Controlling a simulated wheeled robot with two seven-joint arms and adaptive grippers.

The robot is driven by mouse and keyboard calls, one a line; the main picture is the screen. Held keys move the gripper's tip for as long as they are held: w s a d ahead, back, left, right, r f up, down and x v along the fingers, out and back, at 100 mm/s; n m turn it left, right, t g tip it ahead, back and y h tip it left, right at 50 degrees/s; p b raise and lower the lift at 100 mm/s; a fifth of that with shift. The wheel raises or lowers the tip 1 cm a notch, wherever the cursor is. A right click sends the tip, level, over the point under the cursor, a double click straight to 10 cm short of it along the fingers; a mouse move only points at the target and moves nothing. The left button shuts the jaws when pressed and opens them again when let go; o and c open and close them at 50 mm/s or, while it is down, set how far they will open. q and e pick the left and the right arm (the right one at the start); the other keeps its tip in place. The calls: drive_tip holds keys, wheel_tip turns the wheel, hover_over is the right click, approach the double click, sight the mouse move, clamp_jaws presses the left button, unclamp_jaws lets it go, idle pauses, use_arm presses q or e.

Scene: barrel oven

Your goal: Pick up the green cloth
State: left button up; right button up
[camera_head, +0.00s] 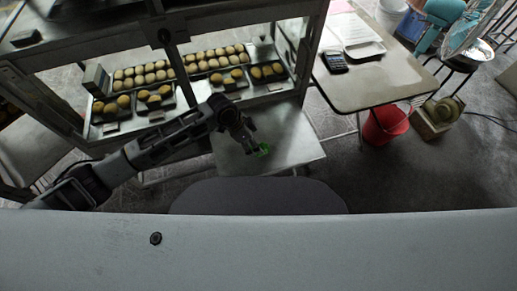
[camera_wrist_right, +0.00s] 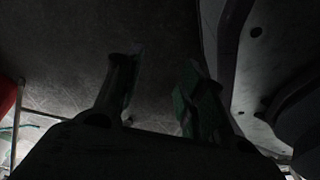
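No cloth is recognisable in that dark view.
A pale side table (camera_head: 307,150) stands below the rack (camera_head: 285,88), which holds trays of round buns (camera_head: 160,94). A larger table (camera_head: 385,85) at right bears a calculator (camera_head: 334,61) and papers. A red bucket (camera_head: 386,124) stands on the floor beside it.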

sight(264, 146)
use_arm(q)
drive_tip(key=shift+d+f, duration=0.15)
drive_tip(key=shift+f, duration=0.2)
drive_tip(key=shift+d+f, duration=0.25)
drive_tip(key=shift+f, duration=0.25)
drive_tip(key=b+x, duration=0.1)
drive_tip(key=x, duration=0.2)
drive_tip(key=shift+d+f, duration=0.15)
drive_tip(key=shift+f, duration=0.25)
drive_tip(key=shift+c, duration=0.3)
drive_tip(key=c, duration=1)
drive_tip(key=shift+c, duration=0.2)
use_arm(e)
drive_tip(key=shift+w+a+r, duration=0.25)
drive_tip(key=shift+w+a, duration=0.1)
drive_tip(key=shift+w, duration=0.25)
